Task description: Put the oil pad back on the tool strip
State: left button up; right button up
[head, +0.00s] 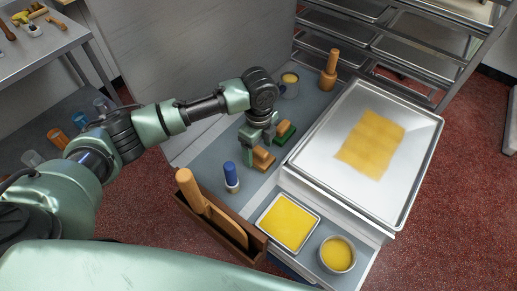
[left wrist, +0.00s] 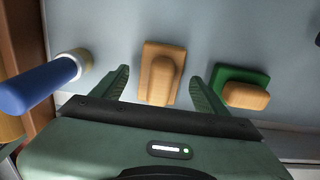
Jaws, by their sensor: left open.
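Two pads with wooden grips stand side by side on the grey tool strip (head: 208,166): a tan pad (head: 264,160) and a green-based pad (head: 285,132). I cannot tell from their looks which is the oil pad. My left gripper (head: 257,146) points down at the tan pad and is open. In the left wrist view the tan pad (left wrist: 160,75) lies between the spread fingers, with gaps on both sides. The green-based pad (left wrist: 241,88) is just outside the right finger. My right gripper is not in view.
A blue-handled tool (head: 232,176) stands close to the left gripper. A wooden box (head: 200,216) holds a wooden tool. A yellow-filled tray (head: 288,222), a round yellow tub (head: 337,254) and a large metal tray (head: 415,150) lie to the right. A wooden-handled tool (head: 329,70) stands behind.

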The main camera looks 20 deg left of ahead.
aim_at(259, 149)
pick_arm(q)
notch_tip(259, 149, up, 12)
jog(key=b, duration=0.2)
jog(key=shift+f+b, duration=0.15)
jog(key=shift+b, duration=0.25)
dwell(1.2)
